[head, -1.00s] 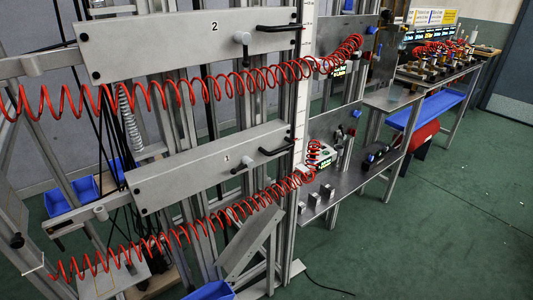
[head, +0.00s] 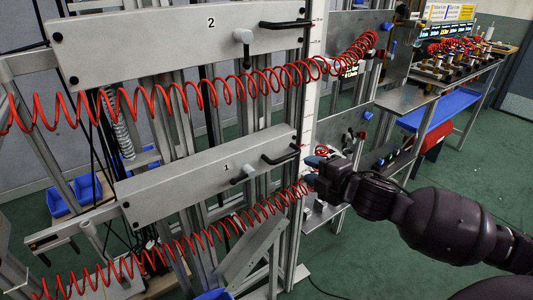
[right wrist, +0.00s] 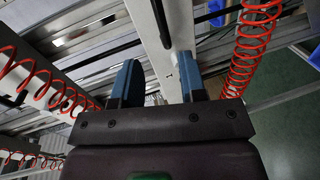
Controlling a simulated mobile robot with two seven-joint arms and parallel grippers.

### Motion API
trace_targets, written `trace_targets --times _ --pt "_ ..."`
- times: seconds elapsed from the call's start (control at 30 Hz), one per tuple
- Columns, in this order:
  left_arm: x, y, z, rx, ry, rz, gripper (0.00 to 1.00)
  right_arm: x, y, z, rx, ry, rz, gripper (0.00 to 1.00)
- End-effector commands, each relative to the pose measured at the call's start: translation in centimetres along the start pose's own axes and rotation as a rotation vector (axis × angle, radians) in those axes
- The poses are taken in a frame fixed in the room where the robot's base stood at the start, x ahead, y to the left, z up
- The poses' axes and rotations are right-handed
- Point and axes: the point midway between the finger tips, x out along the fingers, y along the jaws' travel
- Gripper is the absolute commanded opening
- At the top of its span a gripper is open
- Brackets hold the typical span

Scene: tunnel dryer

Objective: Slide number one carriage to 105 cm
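The number one carriage (head: 165,190) is a long grey plate marked 1, tilted up to the right in the head view. It has a black handle (head: 281,155) at its right end and a clamp lever with a black knob (head: 238,179). A white vertical scale (head: 313,75) stands just right of the handle; its figures are too small to read. My right gripper (head: 313,168) is just right of the scale and handle, apparently not touching the handle. In the right wrist view its blue fingers (right wrist: 160,84) are apart, with nothing clearly held between them. My left gripper is out of view.
The number two carriage (head: 130,48) is above, with its own handle. Red coiled hoses (head: 170,252) run below both carriages, and one hangs close to my right gripper in the right wrist view (right wrist: 252,45). A shelf (head: 403,98) and benches extend right; green floor (head: 480,185) is open.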

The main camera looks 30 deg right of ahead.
Motion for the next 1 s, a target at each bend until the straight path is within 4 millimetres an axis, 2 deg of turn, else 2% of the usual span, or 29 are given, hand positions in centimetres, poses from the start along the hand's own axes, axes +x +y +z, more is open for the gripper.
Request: trace_targets --times 0.17,0.33,0.8,1.0 --pt "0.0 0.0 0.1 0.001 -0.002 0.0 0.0 0.1 -0.2 0.2 -0.079 -0.012 -0.006 0.39" --pt "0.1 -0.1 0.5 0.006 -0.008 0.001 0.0 1.2 -0.2 0.2 -0.083 -0.012 -0.005 0.39" --pt "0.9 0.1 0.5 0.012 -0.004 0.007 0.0 7.6 -0.4 0.3 -0.08 -0.012 -0.007 0.39" --pt "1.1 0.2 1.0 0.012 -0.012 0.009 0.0 9.7 -0.4 0.3 -0.079 -0.011 -0.007 0.39"
